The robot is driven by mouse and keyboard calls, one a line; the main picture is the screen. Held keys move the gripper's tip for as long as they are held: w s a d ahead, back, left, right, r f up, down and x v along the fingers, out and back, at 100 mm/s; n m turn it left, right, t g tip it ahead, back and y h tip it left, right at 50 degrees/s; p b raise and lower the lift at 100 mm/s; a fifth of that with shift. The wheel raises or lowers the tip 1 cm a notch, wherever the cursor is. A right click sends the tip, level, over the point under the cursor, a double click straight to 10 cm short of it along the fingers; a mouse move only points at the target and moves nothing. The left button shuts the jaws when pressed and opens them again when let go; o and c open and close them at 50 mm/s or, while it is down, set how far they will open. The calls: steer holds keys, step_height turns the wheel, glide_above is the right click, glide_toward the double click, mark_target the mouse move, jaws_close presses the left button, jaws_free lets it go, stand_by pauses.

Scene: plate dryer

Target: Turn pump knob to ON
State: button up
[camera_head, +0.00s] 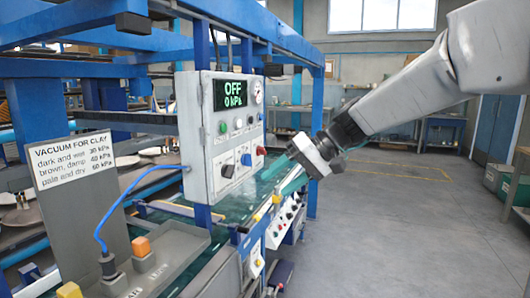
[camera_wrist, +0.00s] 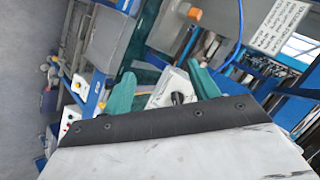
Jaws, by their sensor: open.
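The grey control box (camera_head: 222,135) hangs on the blue frame in the head view. Its display (camera_head: 233,94) reads OFF and 0 kPa. A black knob (camera_head: 228,171) and a blue knob (camera_head: 246,160) sit low on its face; their labels are too small to read. My gripper (camera_head: 279,181) is open, with teal fingers, to the right of the box and apart from its face. In the wrist view the open fingers (camera_wrist: 163,90) frame a pale box with a black knob (camera_wrist: 178,98); I cannot tell whether this is the same knob.
A red knob (camera_head: 261,151) and small buttons share the panel. A conveyor (camera_head: 215,212) with switch boxes runs below it. Open floor (camera_head: 390,220) lies right.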

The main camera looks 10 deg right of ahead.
steer(key=w+d+t+y, duration=0.2)
steer(key=w, duration=0.7)
steer(key=w+d+t+y, duration=0.1)
steer(key=w+d+y, duration=0.1)
steer(key=w, duration=0.6)
steer(key=t+y, duration=0.1)
steer(key=t, duration=0.4)
glide_toward(262, 151)
steer(key=w, duration=0.3)
steer(key=x, duration=0.7)
steer(key=shift+s+a+m, duration=0.15)
steer(key=shift+a+m, duration=0.05)
steer(key=shift+m, duration=0.1)
steer(key=shift+f, duration=0.1)
steer(key=c, duration=1)
